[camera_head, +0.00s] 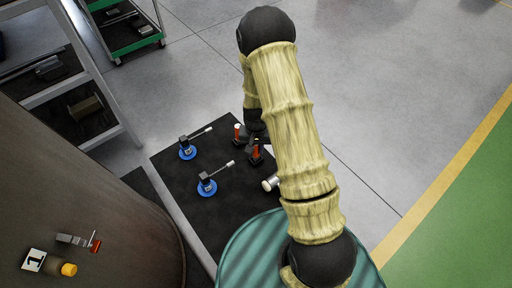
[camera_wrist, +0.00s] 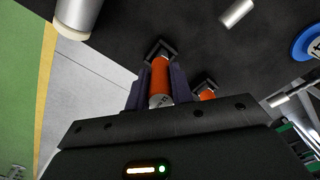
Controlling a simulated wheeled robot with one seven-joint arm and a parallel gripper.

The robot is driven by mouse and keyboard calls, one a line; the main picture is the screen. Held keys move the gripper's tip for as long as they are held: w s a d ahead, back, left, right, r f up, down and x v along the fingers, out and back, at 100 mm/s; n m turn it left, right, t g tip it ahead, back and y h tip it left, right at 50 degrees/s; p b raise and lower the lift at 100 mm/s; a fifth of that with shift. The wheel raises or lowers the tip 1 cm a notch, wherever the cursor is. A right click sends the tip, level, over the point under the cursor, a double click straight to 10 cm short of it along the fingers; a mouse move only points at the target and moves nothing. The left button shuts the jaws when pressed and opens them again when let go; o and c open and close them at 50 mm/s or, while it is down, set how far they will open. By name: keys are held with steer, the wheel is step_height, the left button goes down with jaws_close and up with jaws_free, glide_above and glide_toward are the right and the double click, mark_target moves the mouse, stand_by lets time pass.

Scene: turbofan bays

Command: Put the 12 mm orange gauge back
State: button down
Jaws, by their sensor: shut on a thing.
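My gripper (camera_wrist: 158,88) is shut on an orange gauge (camera_wrist: 160,78), an orange cylinder with a silver end face towards the wrist camera. A marking on that face is too small to read. The gauge's far end is at a black square holder (camera_wrist: 160,48); I cannot tell whether it is seated in it. The held gauge also shows in the head view (camera_head: 256,155), partly hidden by my gripper. A second orange gauge (camera_wrist: 207,94) is beside it to the right in the wrist view, and upright at left in the head view (camera_head: 237,132).
A silver cylinder (camera_head: 270,183) is close to my arm. A brown rounded surface (camera_head: 90,190) and grey shelving (camera_head: 75,85) are at left. Open floor lies right.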

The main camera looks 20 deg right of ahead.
steer(key=shift+f+b, duration=0.45)
steer(key=shift+f, duration=0.2)
stand_by(0.3)
steer(key=c, duration=1.1)
jaws_free()
steer(key=shift+c, duration=0.2)
steer(key=shift+r, duration=0.15)
step_height(320, 180, up, 17)
steer(key=b, duration=0.3)
steer(key=s+r+n+t, duration=0.2)
steer(key=s+r+n, duration=0.1)
steer(key=s, duration=1.1)
steer(key=shift+r+t, duration=0.3)
